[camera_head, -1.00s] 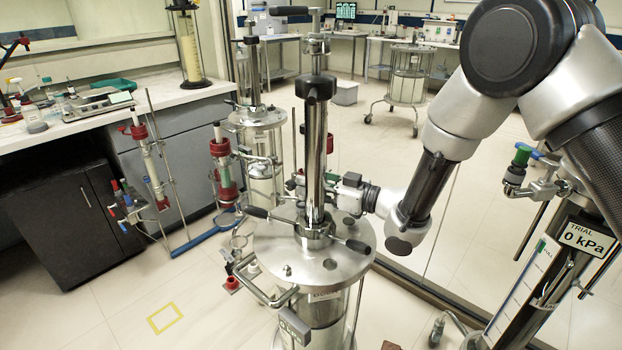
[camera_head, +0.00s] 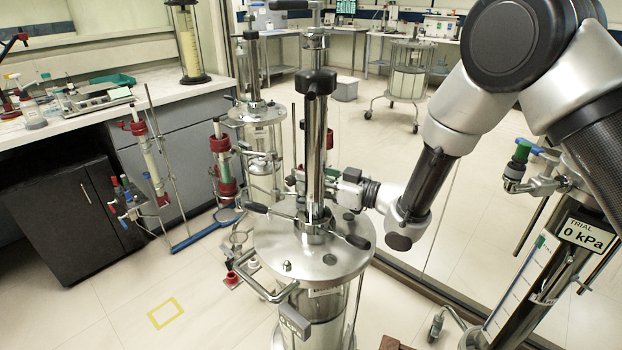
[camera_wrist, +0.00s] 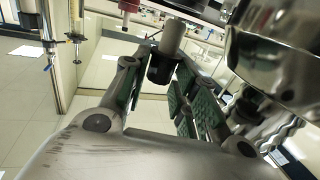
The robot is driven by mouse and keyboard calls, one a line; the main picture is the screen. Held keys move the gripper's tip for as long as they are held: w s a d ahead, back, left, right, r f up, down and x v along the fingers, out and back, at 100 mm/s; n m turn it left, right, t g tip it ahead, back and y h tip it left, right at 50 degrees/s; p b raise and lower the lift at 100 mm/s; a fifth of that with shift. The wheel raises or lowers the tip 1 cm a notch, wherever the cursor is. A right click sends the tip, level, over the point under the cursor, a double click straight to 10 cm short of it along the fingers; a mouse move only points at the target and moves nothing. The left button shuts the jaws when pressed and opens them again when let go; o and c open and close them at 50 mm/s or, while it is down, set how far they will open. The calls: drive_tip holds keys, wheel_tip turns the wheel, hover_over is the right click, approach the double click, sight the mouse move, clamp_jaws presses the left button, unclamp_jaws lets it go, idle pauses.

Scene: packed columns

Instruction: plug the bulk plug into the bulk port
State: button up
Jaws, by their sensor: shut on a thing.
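My gripper (camera_wrist: 160,78) has its green-padded fingers around a dark-ended piece with a pale grey cylinder (camera_wrist: 172,38), which I take to be the bulk plug. In the head view my wrist (camera_head: 352,192) reaches in from the right behind the tall steel shaft (camera_head: 316,140) of the front column. That shaft hides much of my gripper and the held piece. I cannot tell which fitting is the bulk port. The front column's round steel lid (camera_head: 345,258) lies below my wrist, and a label under its rim is too small to read.
A second column (camera_head: 255,115) stands behind the front one. Clamped tubes with red collars (camera_head: 222,165) stand to the left, before the bench. A steel handle (camera_head: 262,290) and a red-and-white fitting (camera_head: 232,278) sit low at the lid's left. A pressure stand (camera_head: 585,235) is at right.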

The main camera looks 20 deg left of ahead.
drive_tip(key=shift+s+d+f, duration=0.1)
drive_tip(key=shift+s+f, duration=0.05)
drive_tip(key=shift+f, duration=0.45)
idle(3.6)
drive_tip(key=shift+w, duration=0.25)
idle(1.0)
idle(0.7)
wheel_tip(320, 180, up, 6)
drive_tip(key=shift+a+r, duration=0.15)
drive_tip(key=shift+a, duration=0.05)
idle(0.7)
idle(0.3)
